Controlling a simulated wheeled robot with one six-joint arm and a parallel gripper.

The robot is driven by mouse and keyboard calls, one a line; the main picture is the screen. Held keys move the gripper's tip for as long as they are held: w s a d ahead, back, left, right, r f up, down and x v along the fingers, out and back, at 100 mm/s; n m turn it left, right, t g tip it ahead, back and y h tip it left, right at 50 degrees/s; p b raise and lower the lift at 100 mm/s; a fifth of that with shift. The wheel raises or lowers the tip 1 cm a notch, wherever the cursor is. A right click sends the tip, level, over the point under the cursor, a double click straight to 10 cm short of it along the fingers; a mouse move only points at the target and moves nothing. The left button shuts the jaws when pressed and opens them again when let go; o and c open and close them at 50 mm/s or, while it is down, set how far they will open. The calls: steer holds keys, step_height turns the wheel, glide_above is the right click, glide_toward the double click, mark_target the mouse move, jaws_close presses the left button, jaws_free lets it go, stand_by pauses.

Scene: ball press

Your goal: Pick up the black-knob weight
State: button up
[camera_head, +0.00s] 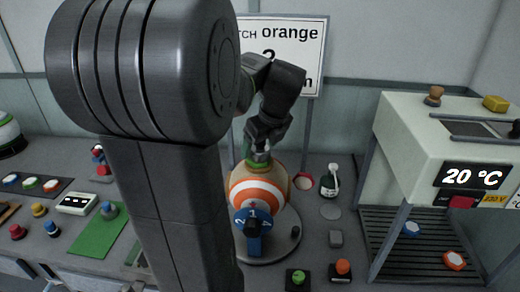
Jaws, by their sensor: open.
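My gripper (261,152) points down at the top of the orange-and-white striped ball (262,185). Its jaws are small and dark here; it is open, with nothing seen held between them. I cannot tell whether the fingertips touch the ball or a part on top of it. A small black knob-shaped thing (516,129) stands on top of the white machine at the right picture edge and may be the black-knob weight; it is partly cut off. My gripper is far to its left.
The white machine (418,136) reads 20 °C, with a brown knob piece (434,95) and a yellow block (495,103) on top. A sign (290,45) stands behind. A green-knob (297,277) and an orange-knob piece (342,269) stand in front. My arm hides the centre left.

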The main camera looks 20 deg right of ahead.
steer(key=shift+f, duration=0.3)
steer(key=shift+w, duration=0.1)
steer(key=c, duration=1.6)
